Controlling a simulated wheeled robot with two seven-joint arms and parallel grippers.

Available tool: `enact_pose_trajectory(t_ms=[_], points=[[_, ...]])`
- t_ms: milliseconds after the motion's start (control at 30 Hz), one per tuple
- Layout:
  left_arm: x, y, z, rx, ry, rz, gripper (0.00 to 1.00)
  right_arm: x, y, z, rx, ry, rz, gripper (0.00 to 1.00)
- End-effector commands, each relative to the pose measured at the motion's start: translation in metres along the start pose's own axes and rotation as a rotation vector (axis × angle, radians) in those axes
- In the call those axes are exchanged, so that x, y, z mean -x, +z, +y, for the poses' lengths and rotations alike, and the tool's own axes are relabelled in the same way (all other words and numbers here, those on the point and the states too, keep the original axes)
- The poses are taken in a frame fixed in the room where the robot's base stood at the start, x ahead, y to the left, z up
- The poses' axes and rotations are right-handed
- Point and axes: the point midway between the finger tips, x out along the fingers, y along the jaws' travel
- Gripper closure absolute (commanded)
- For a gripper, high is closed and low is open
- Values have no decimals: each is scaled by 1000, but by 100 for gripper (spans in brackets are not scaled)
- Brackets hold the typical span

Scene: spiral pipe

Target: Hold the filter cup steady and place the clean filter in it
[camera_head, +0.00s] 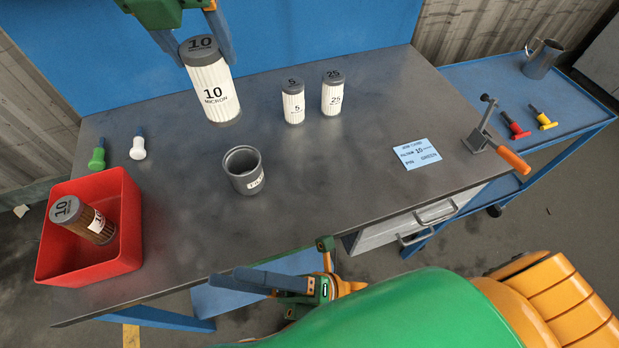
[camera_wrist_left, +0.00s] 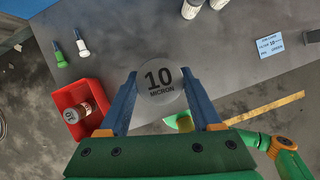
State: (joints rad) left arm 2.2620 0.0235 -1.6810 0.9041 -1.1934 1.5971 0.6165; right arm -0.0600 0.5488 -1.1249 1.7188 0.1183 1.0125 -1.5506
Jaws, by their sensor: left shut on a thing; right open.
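My left gripper (camera_head: 197,36) is shut on a white pleated filter (camera_head: 212,88) with a grey cap marked 10 micron. It holds the filter slightly tilted, above the back of the bench. In the left wrist view the filter's cap (camera_wrist_left: 160,84) sits between the two blue fingers. The grey filter cup (camera_head: 244,170) stands upright and open on the bench, below and right of the held filter and apart from it. I cannot make out the cup in the left wrist view. My right gripper (camera_head: 228,279) is open and empty at the bench's front edge, in front of the cup.
A red bin (camera_head: 92,262) with a brown used filter (camera_head: 85,220) is at left. Green (camera_head: 97,158) and white (camera_head: 138,148) pins lie behind it. Filters marked 5 (camera_head: 293,102) and 25 (camera_head: 333,95) stand at the back. A blue card (camera_head: 417,154) lies right. Bench around the cup is clear.

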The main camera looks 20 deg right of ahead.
Motion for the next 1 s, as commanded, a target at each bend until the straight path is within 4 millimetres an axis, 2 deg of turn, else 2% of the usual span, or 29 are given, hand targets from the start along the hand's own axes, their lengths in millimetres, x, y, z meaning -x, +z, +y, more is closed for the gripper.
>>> enact_pose_trajectory(t_ms=[167,300,400,500,600,767,867,1000], points=[[0,0,0,0,0,0,100,26,49,-21,479,-164,93,0],[0,0,0,0,0,0,100,57,105,-33,913,-337,197,0],[0,0,0,0,0,0,100,81,150,-33,1198,-466,276,0],[0,0,0,0,0,0,100,100,184,-28,1399,-566,340,0],[0,0,0,0,0,0,100,109,200,-23,1494,-614,373,0],[0,0,0,0,0,0,100,109,205,-24,1519,-626,380,0],[0,0,0,0,0,0,100,97,207,-32,1518,-624,378,0],[0,0,0,0,0,0,100,67,212,-53,1516,-619,377,0]])
